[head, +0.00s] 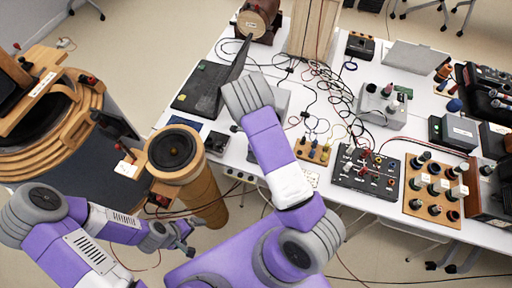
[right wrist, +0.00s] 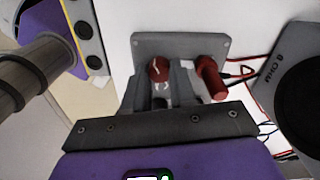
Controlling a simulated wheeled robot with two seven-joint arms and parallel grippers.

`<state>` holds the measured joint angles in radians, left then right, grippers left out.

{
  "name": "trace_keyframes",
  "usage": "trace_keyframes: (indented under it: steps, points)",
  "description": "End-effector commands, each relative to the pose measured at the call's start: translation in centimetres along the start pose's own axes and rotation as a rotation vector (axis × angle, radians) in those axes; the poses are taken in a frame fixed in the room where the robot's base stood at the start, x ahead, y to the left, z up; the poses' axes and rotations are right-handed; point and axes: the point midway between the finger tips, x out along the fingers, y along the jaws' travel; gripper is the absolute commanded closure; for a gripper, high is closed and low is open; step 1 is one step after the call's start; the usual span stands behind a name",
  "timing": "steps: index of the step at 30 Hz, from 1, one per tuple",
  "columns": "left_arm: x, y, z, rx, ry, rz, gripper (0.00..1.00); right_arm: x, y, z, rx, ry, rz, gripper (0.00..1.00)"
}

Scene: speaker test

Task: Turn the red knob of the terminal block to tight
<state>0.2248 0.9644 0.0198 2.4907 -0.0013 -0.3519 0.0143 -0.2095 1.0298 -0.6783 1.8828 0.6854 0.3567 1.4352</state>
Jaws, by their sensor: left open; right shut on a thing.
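In the right wrist view, a grey plate (right wrist: 180,44) carries a round red knob (right wrist: 158,68) with white marks below it. I take this to be the terminal block. My right gripper (right wrist: 162,86) is shut on the red knob, one finger on each side. A second red post (right wrist: 211,80) stands just right of the fingers, with red and black leads beside it. In the head view, my right arm hides its gripper and I cannot make out the knob. My left gripper (head: 184,243) is open and empty, low at the left, away from the table.
The white table (head: 416,160) is crowded with instruments and cables. A wooden speaker stand (head: 203,190) stands near my left gripper. In the right wrist view, a grey panel with a round dark speaker (right wrist: 302,112) lies close at the right.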

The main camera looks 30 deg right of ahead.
Motion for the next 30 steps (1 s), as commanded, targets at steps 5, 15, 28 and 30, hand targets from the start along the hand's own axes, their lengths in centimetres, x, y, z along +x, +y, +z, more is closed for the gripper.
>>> trace_keyframes:
  steps: [5, 15, 28, 30]
  points:
    - [-1.2, 0.5, 0.1, 0.0, 0.0, 0.0, 0.0, -0.2, 0.0, 0.0, 0.154, 0.002, 0.0, 1.0]
    - [-2.4, 0.9, 0.1, 0.0, 0.0, 0.0, 0.0, -0.1, 0.0, 0.0, 0.373, 0.0, -0.001, 1.0]
    - [-2.8, 1.1, 0.1, 0.0, 0.0, 0.0, 0.0, 0.0, 0.0, 0.0, 0.465, -0.001, 0.0, 1.0]
    - [-2.8, 1.1, 0.1, 0.0, 0.0, 0.0, 0.0, 0.0, 0.0, 0.0, 0.466, -0.001, 0.0, 1.0]
